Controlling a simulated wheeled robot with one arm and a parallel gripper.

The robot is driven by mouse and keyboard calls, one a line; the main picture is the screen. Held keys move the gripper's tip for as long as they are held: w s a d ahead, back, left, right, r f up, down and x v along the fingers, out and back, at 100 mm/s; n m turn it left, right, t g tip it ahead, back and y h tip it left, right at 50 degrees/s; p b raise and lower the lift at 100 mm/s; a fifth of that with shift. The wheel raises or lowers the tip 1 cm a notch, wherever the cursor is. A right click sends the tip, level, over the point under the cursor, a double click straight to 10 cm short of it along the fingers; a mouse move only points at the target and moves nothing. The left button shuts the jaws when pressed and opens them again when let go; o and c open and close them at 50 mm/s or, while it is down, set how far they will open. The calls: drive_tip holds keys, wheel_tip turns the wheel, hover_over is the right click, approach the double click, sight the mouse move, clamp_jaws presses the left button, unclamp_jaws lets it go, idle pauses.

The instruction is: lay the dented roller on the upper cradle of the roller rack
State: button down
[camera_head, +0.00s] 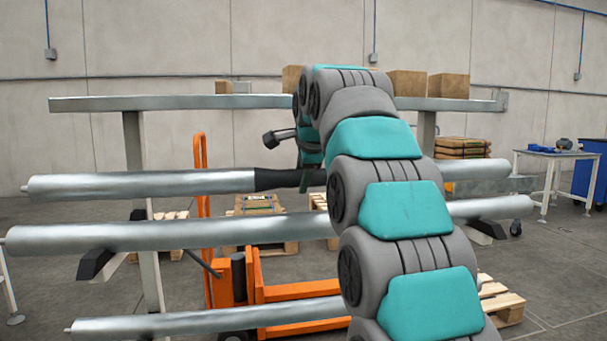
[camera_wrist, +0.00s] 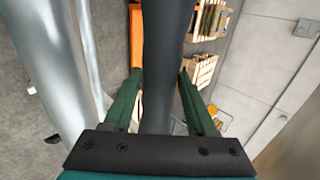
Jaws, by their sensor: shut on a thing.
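My gripper (camera_wrist: 160,82) is shut on the dark middle band of a long silver roller (camera_head: 140,185). The dark band (camera_wrist: 162,60) runs between the green fingers in the wrist view. The roller lies about level, above and behind another silver roller in the head view. I cannot make out a dent on it. The roller rack has upright posts (camera_head: 133,150) and black-tipped cradle arms (camera_head: 95,263), with another tip at the right (camera_head: 488,229). My arm hides the middle of the rollers and most of the gripper in the head view.
A silver roller (camera_head: 180,236) lies at the black-tipped arms, and another roller (camera_head: 200,319) lies lower. An orange pallet truck (camera_head: 275,295) stands behind. Brown boxes (camera_head: 448,86) show along a long metal beam (camera_head: 200,103). A small table (camera_head: 555,155) stands at the right.

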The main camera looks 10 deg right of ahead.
drive_tip(key=shift+w+r+p, duration=0.2)
drive_tip(key=shift+w+p, duration=0.6)
drive_tip(key=shift+w, duration=0.7)
wheel_tip(320, 180, down, 7)
drive_tip(key=w+b, duration=0.1)
drive_tip(key=b, duration=0.3)
drive_tip(key=shift+f, duration=0.15)
drive_tip(key=shift+f+b, duration=0.1)
drive_tip(key=shift+b, duration=0.2)
idle(0.3)
drive_tip(key=c, duration=0.5)
unclamp_jaws()
drive_tip(key=shift+c, duration=0.2)
drive_tip(key=o, duration=0.4)
drive_tip(key=shift+f, duration=0.1)
